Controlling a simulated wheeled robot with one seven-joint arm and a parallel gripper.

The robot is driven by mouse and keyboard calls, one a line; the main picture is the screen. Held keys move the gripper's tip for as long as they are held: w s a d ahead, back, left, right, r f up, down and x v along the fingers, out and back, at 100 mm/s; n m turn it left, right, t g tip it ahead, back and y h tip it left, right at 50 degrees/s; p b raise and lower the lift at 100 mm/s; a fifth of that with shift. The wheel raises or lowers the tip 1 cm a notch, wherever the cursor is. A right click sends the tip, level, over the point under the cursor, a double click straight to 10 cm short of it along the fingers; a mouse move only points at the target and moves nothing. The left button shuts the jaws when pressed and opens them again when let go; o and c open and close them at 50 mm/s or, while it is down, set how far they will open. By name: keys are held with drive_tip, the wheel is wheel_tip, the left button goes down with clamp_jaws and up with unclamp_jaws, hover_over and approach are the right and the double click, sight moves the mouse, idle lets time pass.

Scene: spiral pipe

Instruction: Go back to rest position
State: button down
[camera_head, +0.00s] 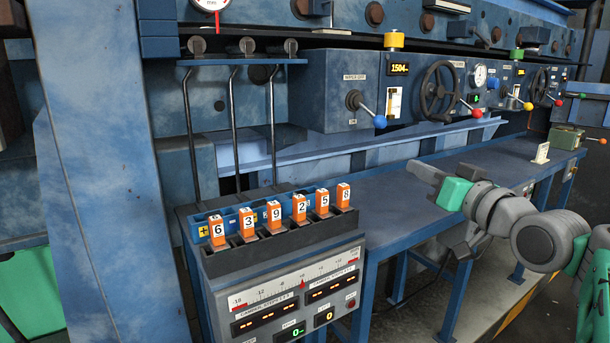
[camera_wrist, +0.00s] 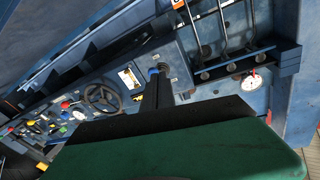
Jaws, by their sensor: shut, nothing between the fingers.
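My gripper (camera_head: 418,170) is held out in front of the machine, above the blue bench (camera_head: 400,215), on the arm that comes in from the right. It points left and is shut and empty. In the wrist view, the black fingers (camera_wrist: 158,88) stand closed together beyond the green and black gripper body, with the machine panel behind them. The fingers touch nothing that I can make out.
A console (camera_head: 285,290) with several orange numbered blocks (camera_head: 274,213) stands at the lower left. Behind the bench are a blue-knobbed lever (camera_head: 379,121), a handwheel (camera_head: 440,90) and a red-knobbed lever (camera_head: 476,113). A small white card (camera_head: 541,153) stands on the bench.

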drive_tip(key=s+a+f+m+g+h+p, duration=0.1)
drive_tip(key=s+a+f+g+h+p, duration=0.1)
drive_tip(key=s+a+f+g+p, duration=0.35)
drive_tip(key=s+a+f+g+h+p, duration=0.25)
drive_tip(key=f+p, duration=0.35)
drive_tip(key=f, duration=0.3)
drive_tip(key=s+d+f+g+h+p, duration=0.1)
drive_tip(key=s+f+g, duration=0.5)
drive_tip(key=s, duration=0.6)
drive_tip(key=shift+s+d+f+m+h+p, duration=0.35)
drive_tip(key=shift+f+h+p, duration=0.4)
drive_tip(key=shift+p, duration=0.35)
drive_tip(key=c, duration=2.1)
unclamp_jaws()
drive_tip(key=shift+w+r, duration=0.1)
